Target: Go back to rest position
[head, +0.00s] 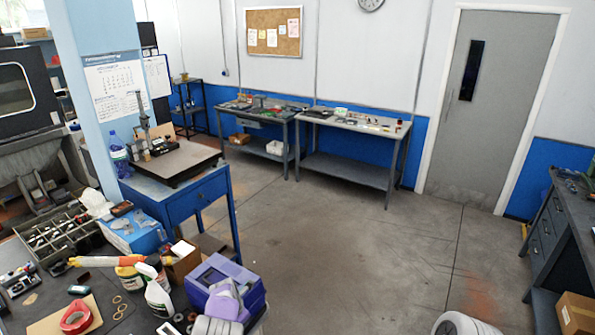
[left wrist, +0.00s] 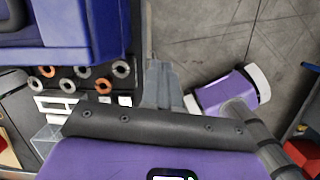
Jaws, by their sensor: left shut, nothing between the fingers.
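My left gripper (left wrist: 160,88) shows in the left wrist view as grey fingers, shut and empty. It points over the floor beside a bench edge, close to a large purple-blue box (left wrist: 75,28) at the upper left. In the head view a purple machine (head: 212,277) stands at the bench's front corner. A lavender and grey shape (head: 228,298) is in front of it; I cannot tell whether it is part of my arm. My right gripper is in neither view.
A blue table (head: 185,197) stands behind. Grey and orange rings (left wrist: 103,84) lie near my left gripper. Open floor (head: 350,255) fills the middle.

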